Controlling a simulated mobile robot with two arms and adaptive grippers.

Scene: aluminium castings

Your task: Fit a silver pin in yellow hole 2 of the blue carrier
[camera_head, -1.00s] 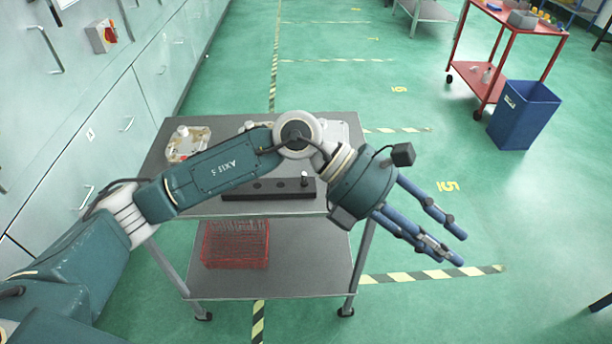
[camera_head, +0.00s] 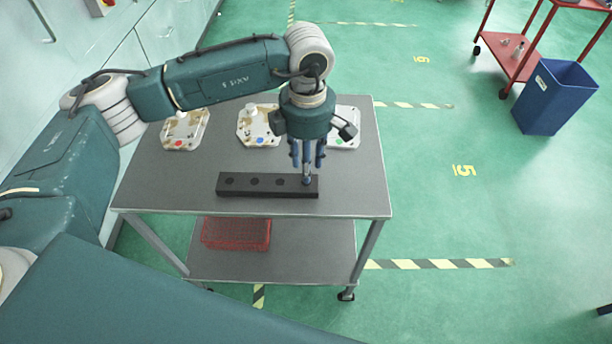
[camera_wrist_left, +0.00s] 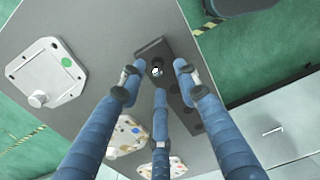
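A silver pin (camera_wrist_left: 156,71) stands in the right end of a black block (camera_head: 267,185) on the grey table. My left gripper (camera_head: 307,172) points down over that end; in the left wrist view its three blue fingers (camera_wrist_left: 156,85) are spread around the pin, apart from it. In the head view the fingers mostly hide the pin. The carrier with a blue dot (camera_head: 258,125) lies at the back middle of the table, a white knob on it. Its yellow holes are too small to make out. My right gripper is not in view.
A carrier with a red dot (camera_head: 186,130) lies left, and one with a green dot (camera_head: 345,130) lies right, partly behind my gripper. A red basket (camera_head: 236,233) sits on the lower shelf. A blue bin (camera_head: 555,97) and red trolley (camera_head: 513,60) stand right.

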